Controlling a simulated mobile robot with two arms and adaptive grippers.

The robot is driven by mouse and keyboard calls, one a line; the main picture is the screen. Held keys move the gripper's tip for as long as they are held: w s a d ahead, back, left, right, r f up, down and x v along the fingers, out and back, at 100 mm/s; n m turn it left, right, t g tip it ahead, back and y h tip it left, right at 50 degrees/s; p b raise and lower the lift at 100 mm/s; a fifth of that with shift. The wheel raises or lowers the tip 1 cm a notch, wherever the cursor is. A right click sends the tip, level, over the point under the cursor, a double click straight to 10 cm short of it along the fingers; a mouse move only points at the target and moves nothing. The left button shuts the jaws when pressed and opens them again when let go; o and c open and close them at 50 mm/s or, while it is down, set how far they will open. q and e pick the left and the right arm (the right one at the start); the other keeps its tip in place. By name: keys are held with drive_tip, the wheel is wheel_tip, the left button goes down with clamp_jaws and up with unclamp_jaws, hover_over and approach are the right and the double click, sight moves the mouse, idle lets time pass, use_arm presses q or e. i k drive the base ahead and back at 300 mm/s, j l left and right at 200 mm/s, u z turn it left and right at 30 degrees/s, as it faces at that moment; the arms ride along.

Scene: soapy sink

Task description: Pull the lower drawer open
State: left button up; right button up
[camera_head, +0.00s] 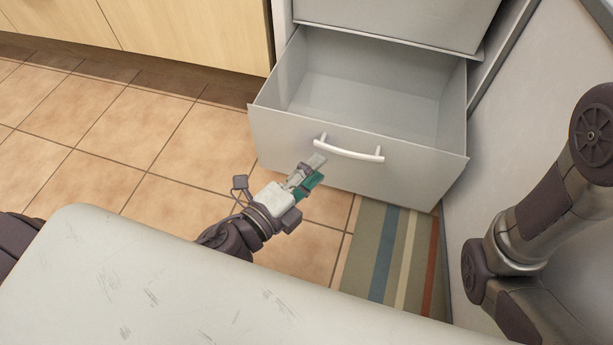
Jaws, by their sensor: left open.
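The lower drawer (400,170) is pulled well out from the grey cabinet, and its inside looks empty. A white bar handle (349,150) runs across its front near the top edge. My left gripper (314,169) is open with nothing between its fingers. The right gripper is out of view; only an arm with dark joints (545,215) shows at the right edge.
The upper drawer front (410,18) is above the open drawer. A striped rug (392,255) lies on the tiled floor below it. A pale scuffed surface (160,285) fills the lower left foreground. Wooden cabinets (180,30) stand at the back left. Tiles at the left are clear.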

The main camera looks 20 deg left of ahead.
sight(367, 98)
drive_tip(key=k+j+z, duration=0.1)
drive_tip(key=z, duration=0.25)
drive_tip(key=k+z, duration=0.2)
drive_tip(key=z, duration=0.15)
drive_tip(key=k+z, duration=0.15)
drive_tip(key=z, duration=0.2)
